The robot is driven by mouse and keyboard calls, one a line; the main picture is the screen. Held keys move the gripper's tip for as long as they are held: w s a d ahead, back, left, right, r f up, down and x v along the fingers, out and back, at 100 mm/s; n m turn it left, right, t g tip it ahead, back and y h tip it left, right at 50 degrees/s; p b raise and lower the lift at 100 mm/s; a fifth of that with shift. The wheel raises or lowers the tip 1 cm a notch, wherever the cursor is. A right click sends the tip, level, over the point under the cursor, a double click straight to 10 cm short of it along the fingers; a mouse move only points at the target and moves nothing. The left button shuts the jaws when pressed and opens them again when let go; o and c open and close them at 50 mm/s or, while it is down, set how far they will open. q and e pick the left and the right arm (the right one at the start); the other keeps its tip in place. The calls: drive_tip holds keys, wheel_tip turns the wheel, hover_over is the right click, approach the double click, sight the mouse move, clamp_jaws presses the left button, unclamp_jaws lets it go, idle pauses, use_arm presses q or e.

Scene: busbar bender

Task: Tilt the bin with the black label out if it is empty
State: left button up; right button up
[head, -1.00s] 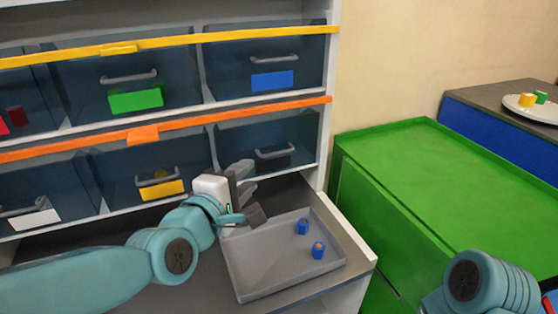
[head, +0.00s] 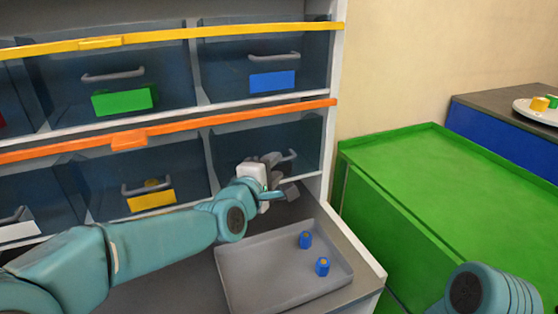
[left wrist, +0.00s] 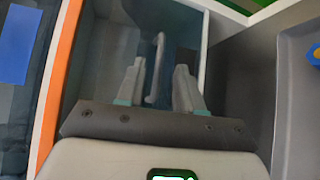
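The bin (head: 232,150) whose label was black in the earlier head frame is at the lower right of the rack, a dark see-through box. Its label is now hidden behind my left gripper (head: 281,174). Its grey handle (head: 291,155) is partly covered in the head view. In the left wrist view the handle (left wrist: 156,68) stands between the two spread fingers of my left gripper (left wrist: 160,70), with gaps on both sides. Nothing shows inside the visible part of this bin. My right gripper is out of view.
A grey tray (head: 265,285) with two blue pieces (head: 322,266) lies on the shelf just below. Other bins carry green (head: 124,100), blue (head: 272,82) and yellow (head: 151,200) labels. An orange strip (head: 235,118) runs above the lower row. A green cabinet (head: 460,200) stands right.

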sight(267, 147)
use_arm(q)
drive_tip(key=x, duration=0.3)
drive_tip(key=shift+w, duration=0.3)
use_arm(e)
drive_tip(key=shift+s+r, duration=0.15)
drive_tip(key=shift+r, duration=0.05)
use_arm(q)
drive_tip(key=shift+c, duration=0.3)
